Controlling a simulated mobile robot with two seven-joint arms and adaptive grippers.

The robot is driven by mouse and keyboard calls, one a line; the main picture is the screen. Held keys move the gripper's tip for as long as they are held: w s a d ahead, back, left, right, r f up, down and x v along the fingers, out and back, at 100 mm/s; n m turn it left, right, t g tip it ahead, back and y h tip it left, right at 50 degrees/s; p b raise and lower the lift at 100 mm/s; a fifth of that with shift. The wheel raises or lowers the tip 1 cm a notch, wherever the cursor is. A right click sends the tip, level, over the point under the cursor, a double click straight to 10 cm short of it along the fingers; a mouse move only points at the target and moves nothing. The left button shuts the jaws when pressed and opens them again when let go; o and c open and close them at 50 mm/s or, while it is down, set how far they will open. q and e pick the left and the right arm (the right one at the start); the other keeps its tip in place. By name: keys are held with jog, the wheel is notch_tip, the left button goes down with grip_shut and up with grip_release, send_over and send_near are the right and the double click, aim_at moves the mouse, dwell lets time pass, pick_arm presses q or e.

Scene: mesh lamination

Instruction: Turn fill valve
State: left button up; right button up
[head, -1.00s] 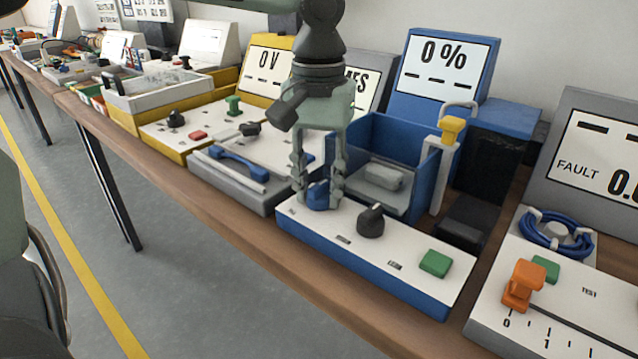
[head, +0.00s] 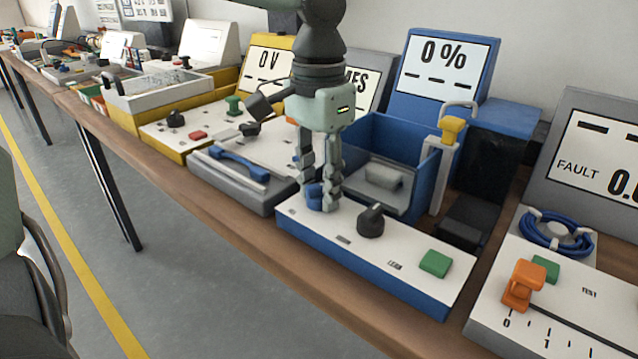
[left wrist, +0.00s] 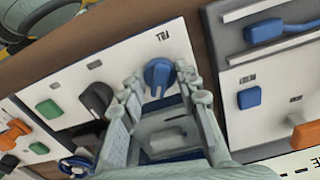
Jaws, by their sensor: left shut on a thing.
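The fill valve is a blue knob (head: 314,197) at the left end of the white-topped blue control panel (head: 330,236). My left gripper (head: 320,196) points down from above and is shut on the knob, one finger on each side. The fingers partly hide the knob in the head view. The blue display (head: 446,62) behind reads 0 %. My right gripper is not in view.
A dark knob (head: 371,221) and a green button (head: 435,263) share the panel. A blue open bin (head: 385,135) stands close behind. To the left is a grey tray with a blue handle (head: 238,163); to the right, an orange knob (head: 524,285) on another panel.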

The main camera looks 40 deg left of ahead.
aim_at(319, 185)
pick_arm(q)
jog(key=shift+m, duration=0.6)
jog(key=o, duration=1.2)
jog(key=shift+c, duration=0.2)
jog(key=shift+r, duration=0.25)
notch_tip(319, 185, up, 12)
jog(key=shift+f, duration=0.2)
